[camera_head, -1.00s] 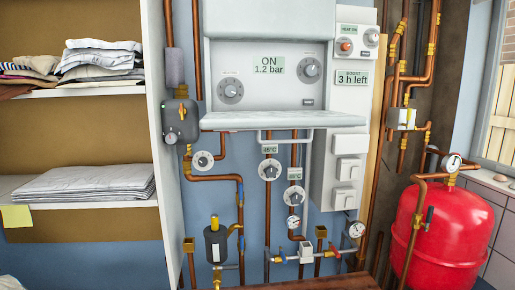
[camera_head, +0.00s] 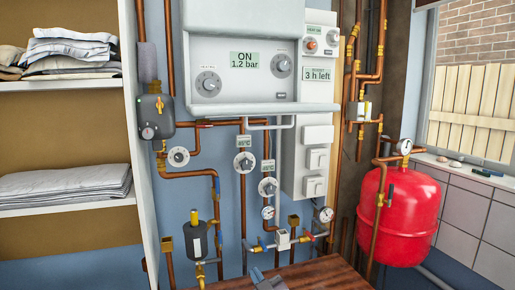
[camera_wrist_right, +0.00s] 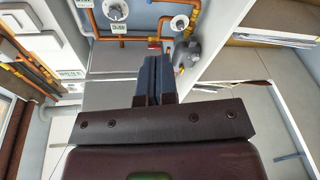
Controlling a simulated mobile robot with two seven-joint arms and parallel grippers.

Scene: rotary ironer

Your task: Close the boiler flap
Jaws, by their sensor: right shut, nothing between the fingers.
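The white boiler (camera_head: 245,14) hangs on the blue wall in the upper middle of the head view. Its flap (camera_head: 258,108) is folded down and juts out as a shelf below the control panel (camera_head: 245,72). The panel, with its knobs and the "ON 1.2 bar" display, is uncovered. My right gripper (camera_head: 268,280) shows at the bottom edge of the head view, well below the flap and apart from it. In the right wrist view my right gripper (camera_wrist_right: 152,72) has its dark fingers together, with nothing between them. My left gripper is not in view.
Copper pipes, valves and gauges run below the boiler. A wooden surface (camera_head: 325,272) lies below them. A shelf unit (camera_head: 148,200) with folded cloth stands left, and a red tank (camera_head: 400,215) stands right. The space before the flap looks clear.

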